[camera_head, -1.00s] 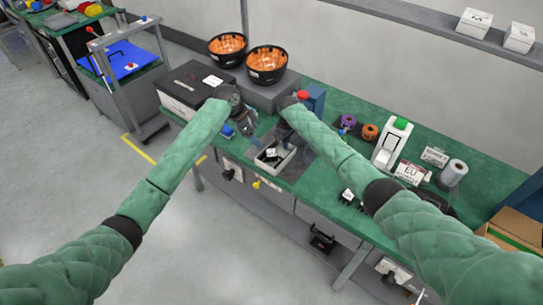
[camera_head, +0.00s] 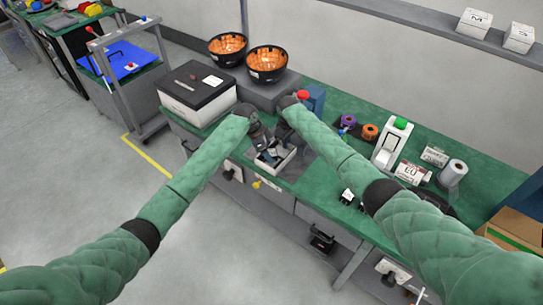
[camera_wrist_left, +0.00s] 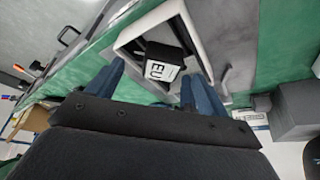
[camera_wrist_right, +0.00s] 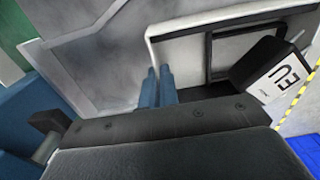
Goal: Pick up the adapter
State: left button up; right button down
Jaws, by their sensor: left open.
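The adapter is a black block with a white EU label (camera_wrist_left: 162,68). It lies tilted in a white-rimmed tray (camera_wrist_left: 150,22), and also shows at the right of the right wrist view (camera_wrist_right: 272,75). My left gripper (camera_wrist_left: 152,72) is open above the tray, its blue fingers on either side of the adapter in that view; I cannot tell whether they touch it. My right gripper (camera_wrist_right: 159,72) has its two fingers together, with nothing seen between them, beside the tray's rim. In the head view the grippers partly hide the tray (camera_head: 283,168).
A black-lidded white box (camera_head: 195,95) and two black bowls of orange pieces (camera_head: 266,62) stand behind left. A white dispenser-like stand (camera_head: 391,143), spools and cards sit to the right on the green bench. Both forearms crowd the space over the tray.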

pick_arm(q)
jog(key=shift+x, duration=1.25)
jog(key=shift+c, duration=0.5)
jog(key=c, duration=0.8)
notch_tip(320, 180, up, 18)
jog(key=shift+r, duration=0.1)
